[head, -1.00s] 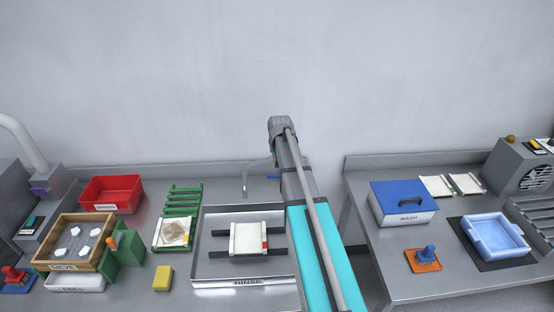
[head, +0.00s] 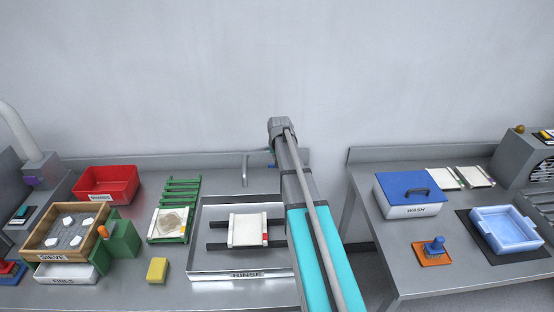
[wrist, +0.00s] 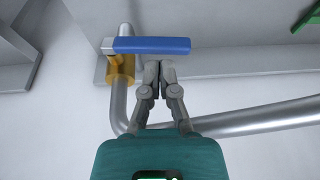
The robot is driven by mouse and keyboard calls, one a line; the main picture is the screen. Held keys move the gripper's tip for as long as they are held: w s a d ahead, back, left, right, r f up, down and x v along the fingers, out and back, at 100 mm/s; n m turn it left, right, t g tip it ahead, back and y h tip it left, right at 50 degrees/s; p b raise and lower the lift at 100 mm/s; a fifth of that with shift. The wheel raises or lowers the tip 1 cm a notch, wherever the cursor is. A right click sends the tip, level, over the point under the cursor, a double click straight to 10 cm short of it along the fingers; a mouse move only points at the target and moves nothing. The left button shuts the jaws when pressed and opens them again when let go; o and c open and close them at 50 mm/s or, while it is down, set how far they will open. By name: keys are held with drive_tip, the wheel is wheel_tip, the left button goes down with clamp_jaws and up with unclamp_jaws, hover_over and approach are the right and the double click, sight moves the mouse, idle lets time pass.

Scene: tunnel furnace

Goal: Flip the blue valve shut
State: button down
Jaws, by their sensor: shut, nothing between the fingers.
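In the wrist view the blue valve handle (wrist: 152,45) is a flat bar lying nearly level across the picture. Its left end joins a brass-coloured valve body (wrist: 120,67) on a grey pipe (wrist: 119,100). The handle points right, across the line of the upright pipe. My gripper (wrist: 159,68) is shut and empty, its fingertips just below the middle of the handle in the picture. I cannot tell whether they touch it. In the head view my arm hides the gripper and most of the valve area.
The grey pipe bends and runs right behind my gripper. In the head view a rinse tray (head: 240,276) and a thin upright tap (head: 244,170) stand left of my arm. A gap separates the left bench from the right bench (head: 375,250). The wall behind is bare.

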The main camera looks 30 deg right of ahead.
drive_tip(key=shift+f+b, duration=0.35)
drive_tip(key=shift+f, duration=0.2)
drive_tip(key=shift+a+f, duration=0.1)
drive_tip(key=shift+s+a+f+b, duration=0.1)
drive_tip(key=shift+a+f+b, duration=0.2)
drive_tip(key=shift+f+b, duration=0.45)
drive_tip(key=shift+r, duration=0.1)
drive_tip(key=shift+r, duration=0.15)
drive_tip(key=shift+w+r+p, duration=0.2)
drive_tip(key=shift+r+p, duration=0.35)
drive_tip(key=shift+p, duration=0.2)
drive_tip(key=shift+r, duration=0.1)
